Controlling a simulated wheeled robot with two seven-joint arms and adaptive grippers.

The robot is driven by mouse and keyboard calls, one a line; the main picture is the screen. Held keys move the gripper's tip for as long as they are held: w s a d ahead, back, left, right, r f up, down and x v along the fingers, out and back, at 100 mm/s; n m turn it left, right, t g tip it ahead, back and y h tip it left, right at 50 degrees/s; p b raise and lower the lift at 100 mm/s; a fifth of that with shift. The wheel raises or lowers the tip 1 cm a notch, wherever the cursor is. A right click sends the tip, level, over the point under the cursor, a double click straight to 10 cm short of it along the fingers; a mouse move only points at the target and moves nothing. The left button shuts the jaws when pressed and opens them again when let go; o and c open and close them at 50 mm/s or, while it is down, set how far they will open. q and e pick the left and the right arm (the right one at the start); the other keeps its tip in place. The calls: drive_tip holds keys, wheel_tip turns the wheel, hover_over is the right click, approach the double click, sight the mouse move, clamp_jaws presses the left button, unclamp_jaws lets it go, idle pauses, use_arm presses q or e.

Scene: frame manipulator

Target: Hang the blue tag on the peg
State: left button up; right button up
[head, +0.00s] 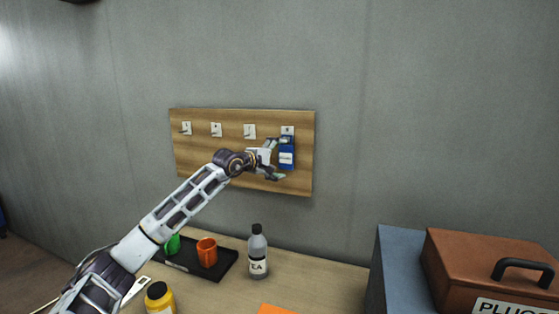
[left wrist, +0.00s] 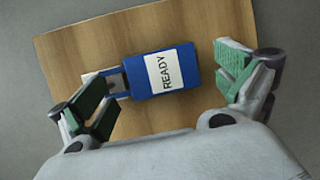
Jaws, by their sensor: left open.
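The blue tag (head: 287,154) is at the rightmost peg plate (head: 287,130) of the wooden board (head: 205,155) on the wall, its slotted end up at the plate. In the left wrist view the tag (left wrist: 191,77) has a white label reading READY, and its slotted end lies over the pale plate (left wrist: 90,80). The peg itself is hard to make out there. My left gripper (head: 275,160) is open at the tag, with one green-padded finger beyond each end and gaps between pads and tag. My right gripper is not in view.
Several other peg plates on the board, such as the middle one (head: 216,129), are empty. Below, the table holds a black tray (head: 222,267) with a green cup (head: 172,245) and an orange cup (head: 207,252), a TEA bottle (head: 257,254) and a yellow jar (head: 160,300). A brown box (head: 470,260) stands right.

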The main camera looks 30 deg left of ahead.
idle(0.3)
use_arm(q)
drive_tip(key=shift+s+a, duration=0.1)
drive_tip(key=shift+s, duration=0.1)
drive_tip(key=shift+s, duration=0.15)
drive_tip(key=v, duration=0.7)
idle(0.8)
drive_tip(key=shift+s+r, duration=0.1)
drive_tip(key=shift+s, duration=0.6)
